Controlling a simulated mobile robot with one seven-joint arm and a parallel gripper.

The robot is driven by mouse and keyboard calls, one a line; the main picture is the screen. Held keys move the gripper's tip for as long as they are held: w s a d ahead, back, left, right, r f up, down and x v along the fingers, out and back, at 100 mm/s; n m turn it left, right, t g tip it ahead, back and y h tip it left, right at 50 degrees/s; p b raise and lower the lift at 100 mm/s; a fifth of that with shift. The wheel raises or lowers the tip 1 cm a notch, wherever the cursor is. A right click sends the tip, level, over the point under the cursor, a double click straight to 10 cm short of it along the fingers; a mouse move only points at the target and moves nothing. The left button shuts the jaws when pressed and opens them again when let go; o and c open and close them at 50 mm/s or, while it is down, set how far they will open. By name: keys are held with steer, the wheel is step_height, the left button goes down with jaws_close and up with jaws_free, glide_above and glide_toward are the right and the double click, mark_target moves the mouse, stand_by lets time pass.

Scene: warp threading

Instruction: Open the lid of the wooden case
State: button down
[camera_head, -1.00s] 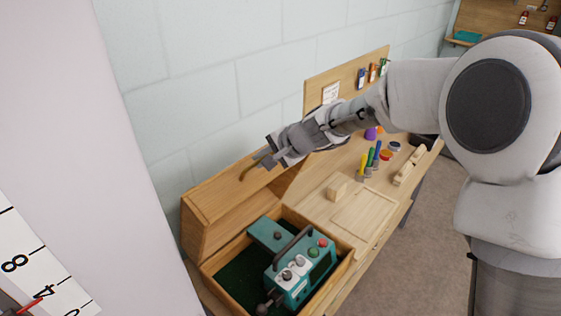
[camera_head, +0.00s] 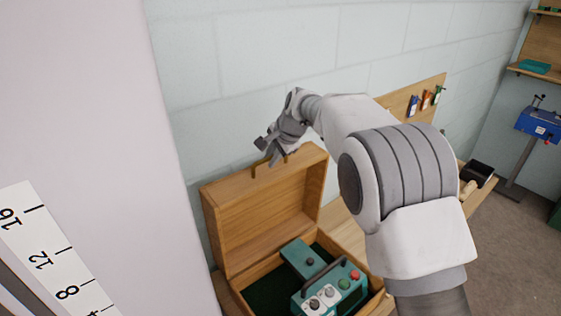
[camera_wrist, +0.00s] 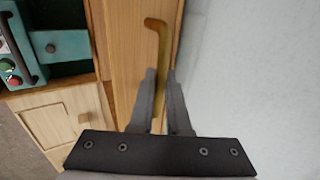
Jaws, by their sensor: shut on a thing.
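The wooden case holds a teal device with a black handle (camera_head: 330,288) on a dark green lining. Its lid (camera_head: 262,208) stands up at the back, with its hollow inner side facing the head camera. A brass handle (camera_head: 253,171) sits at the lid's upper edge. My gripper (camera_head: 268,156) is at this handle, above the lid. In the wrist view the handle (camera_wrist: 158,40) runs between the two fingers of my gripper (camera_wrist: 160,80), which are shut on it. The fingers hide part of the handle.
A pale block wall (camera_head: 250,60) is close behind the lid. The wooden workbench (camera_head: 345,228) extends right of the case, partly hidden by my arm. A pegboard (camera_head: 440,90) with small coloured items stands behind it. A white panel (camera_head: 110,130) fills the left side.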

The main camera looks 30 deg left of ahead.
steer(key=shift+w+a+f+p, duration=0.15)
steer(key=shift+w+a, duration=0.15)
steer(key=shift+a, duration=0.55)
steer(key=shift+w+a+f+p, duration=0.1)
steer(key=shift+w+a, duration=0.2)
steer(key=shift+a, duration=0.55)
steer(key=shift+w+a+f+p, duration=0.15)
steer(key=shift+w+a, duration=0.15)
steer(key=shift+a, duration=0.55)
steer(key=c, duration=0.9)
jaws_free()
steer(key=b+v, duration=0.3)
steer(key=v, duration=1.4)
steer(key=shift+r, duration=0.25)
steer(key=shift+w+d, duration=0.1)
